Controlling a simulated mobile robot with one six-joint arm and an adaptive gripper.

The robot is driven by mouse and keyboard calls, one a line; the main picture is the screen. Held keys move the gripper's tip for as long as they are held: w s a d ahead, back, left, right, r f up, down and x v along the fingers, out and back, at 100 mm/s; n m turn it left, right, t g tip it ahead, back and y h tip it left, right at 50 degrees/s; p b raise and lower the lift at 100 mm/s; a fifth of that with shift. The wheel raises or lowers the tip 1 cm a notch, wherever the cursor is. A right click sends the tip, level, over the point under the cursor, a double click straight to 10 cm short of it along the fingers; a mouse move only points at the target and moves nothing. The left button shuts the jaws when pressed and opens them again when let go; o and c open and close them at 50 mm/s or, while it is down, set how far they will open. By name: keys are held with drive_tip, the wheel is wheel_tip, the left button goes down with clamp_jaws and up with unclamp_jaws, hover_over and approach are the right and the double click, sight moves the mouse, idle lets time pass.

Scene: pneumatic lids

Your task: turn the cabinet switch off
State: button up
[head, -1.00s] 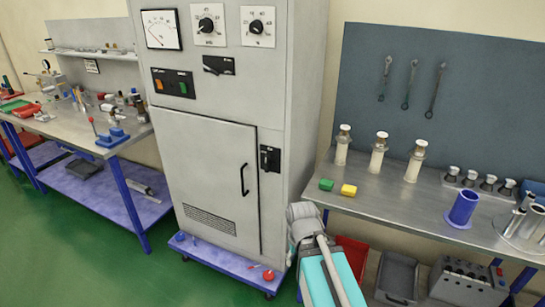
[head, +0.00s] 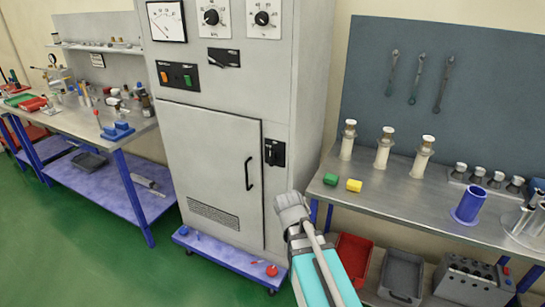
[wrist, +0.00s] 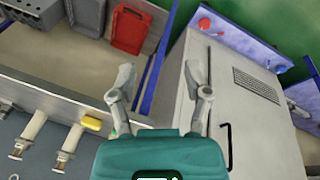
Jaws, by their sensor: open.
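The tall grey cabinet (head: 210,115) stands in the middle of the head view. Its front carries a black lever switch (head: 224,58) under two dials, and a panel with an orange and a green rocker (head: 177,76). A black latch-like part (head: 275,152) sits beside the door's upper right, near the black door handle (head: 248,174). The handle also shows in the wrist view (wrist: 226,145). My gripper (wrist: 159,85) is open and empty, apart from the cabinet as far as I can tell. The wrist view does not show the lever switch or the rockers.
A metal workbench (head: 405,205) right of the cabinet holds white cylinders, a green block, a yellow block (head: 354,185) and a blue cup (head: 468,205). Red (head: 352,258) and grey bins sit below. Another bench (head: 85,130) stands left. Green floor lies open in front.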

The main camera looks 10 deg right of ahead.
drive_tip(key=w+d+m+t+h+b, duration=0.1)
drive_tip(key=w+m+t+h+b, duration=0.2)
drive_tip(key=w, duration=0.6)
drive_tip(key=m+t+h+b, duration=0.2)
drive_tip(key=t+h+b, duration=0.35)
drive_tip(key=t, duration=0.45)
approach(270, 154)
drive_tip(key=v, duration=0.2)
drive_tip(key=shift+s+r+y+b, duration=0.15)
drive_tip(key=shift+s+y+b, duration=0.15)
drive_tip(key=shift+s, duration=0.15)
drive_tip(key=x, duration=1.3)
drive_tip(key=shift+w+d+r, duration=0.1)
drive_tip(key=shift+w+d, duration=0.1)
drive_tip(key=shift+w, duration=0.15)
drive_tip(key=shift+c, duration=0.3)
clamp_jaws()
